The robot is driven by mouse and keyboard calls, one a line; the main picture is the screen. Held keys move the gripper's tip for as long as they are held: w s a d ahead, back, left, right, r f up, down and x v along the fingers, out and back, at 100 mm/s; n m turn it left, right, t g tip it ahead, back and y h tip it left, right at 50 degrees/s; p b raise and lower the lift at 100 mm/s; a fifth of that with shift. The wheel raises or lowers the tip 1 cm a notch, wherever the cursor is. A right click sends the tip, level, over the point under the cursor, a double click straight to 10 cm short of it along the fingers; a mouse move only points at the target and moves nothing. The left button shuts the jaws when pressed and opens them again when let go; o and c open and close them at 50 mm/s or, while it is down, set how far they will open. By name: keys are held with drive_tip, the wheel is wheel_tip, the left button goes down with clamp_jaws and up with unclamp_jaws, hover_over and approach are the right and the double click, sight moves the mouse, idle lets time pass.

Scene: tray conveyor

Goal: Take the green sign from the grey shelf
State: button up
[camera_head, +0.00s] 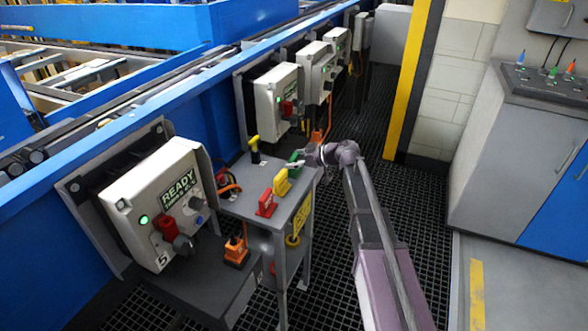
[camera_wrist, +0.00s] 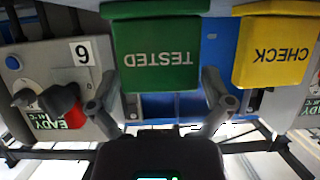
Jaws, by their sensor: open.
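The green sign (camera_head: 294,157) stands at the far end of a row of signs on the grey shelf (camera_head: 243,188). In the wrist view the green sign (camera_wrist: 156,56) reads "TESTED" upside down. My gripper (camera_wrist: 158,88) is open, with one finger on each side of the sign's lettered face and visible gaps on both sides. In the head view my gripper (camera_head: 309,156) is right at the sign and hides part of it.
A yellow sign (camera_head: 281,182), reading "CHECK" in the wrist view (camera_wrist: 275,52), stands close beside the green one. A red sign (camera_head: 266,203) is nearer. A yellow-and-black item (camera_head: 254,149) stands behind. Control boxes (camera_head: 165,205) line the blue conveyor. The grated floor to the right is clear.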

sight(294, 157)
drive_tip(key=c, duration=0.9)
drive_tip(key=shift+r, duration=0.15)
wheel_tip(294, 157, up, 10)
drive_tip(key=p, duration=1)
idle(0.3)
